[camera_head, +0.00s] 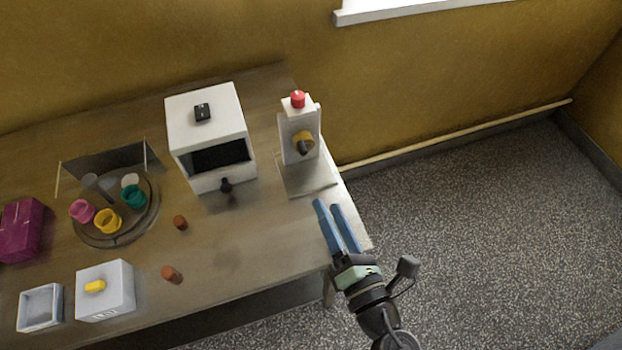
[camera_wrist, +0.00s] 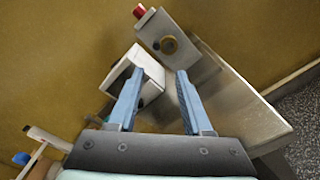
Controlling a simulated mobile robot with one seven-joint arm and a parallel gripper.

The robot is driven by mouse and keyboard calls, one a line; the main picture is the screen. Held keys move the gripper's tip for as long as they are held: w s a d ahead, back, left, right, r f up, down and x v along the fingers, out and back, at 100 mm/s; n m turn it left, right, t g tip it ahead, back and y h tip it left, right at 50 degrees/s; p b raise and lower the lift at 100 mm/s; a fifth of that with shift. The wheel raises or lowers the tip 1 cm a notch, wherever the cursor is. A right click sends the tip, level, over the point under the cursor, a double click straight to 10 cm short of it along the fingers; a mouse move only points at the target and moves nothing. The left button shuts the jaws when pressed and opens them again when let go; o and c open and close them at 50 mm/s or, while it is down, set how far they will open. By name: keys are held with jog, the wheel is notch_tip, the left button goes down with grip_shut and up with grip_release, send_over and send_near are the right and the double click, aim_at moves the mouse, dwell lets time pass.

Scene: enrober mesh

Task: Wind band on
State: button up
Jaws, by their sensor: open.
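My gripper (camera_head: 328,204) is open, with its two blue fingers apart and nothing seen between them. It is at the table's right end, just in front of the white upright stand (camera_head: 298,118) in the head view. The stand has a red knob (camera_head: 298,99) on top, a brass-yellow round part (camera_head: 303,142) with a dark centre on its front, and a flat grey base plate (camera_head: 309,179). In the wrist view, the stand (camera_wrist: 184,22) is ahead of my open fingers (camera_wrist: 160,73). I cannot pick out a band with certainty.
A white box with a dark opening (camera_head: 206,124) stands left of the stand. A round tray (camera_head: 113,241) holds pink, yellow and teal cups. Two brown pieces (camera_head: 180,222) (camera_head: 171,274) lie on the table (camera_head: 230,265). A white block (camera_head: 106,301) bears a yellow piece.

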aim_at(305, 154)
jog(key=w+a+n, duration=0.1)
jog(key=w+n, duration=0.2)
jog(key=w+a+n+b, duration=0.1)
jog(key=w+n, duration=0.2)
jog(key=w, duration=0.1)
jog(key=w+a+r+n+b, duration=0.1)
jog(key=w+a+n, duration=0.1)
jog(key=w+n, duration=0.1)
jog(key=shift+w+n, duration=0.4)
jog(key=shift+w, duration=0.35)
grip_shut()
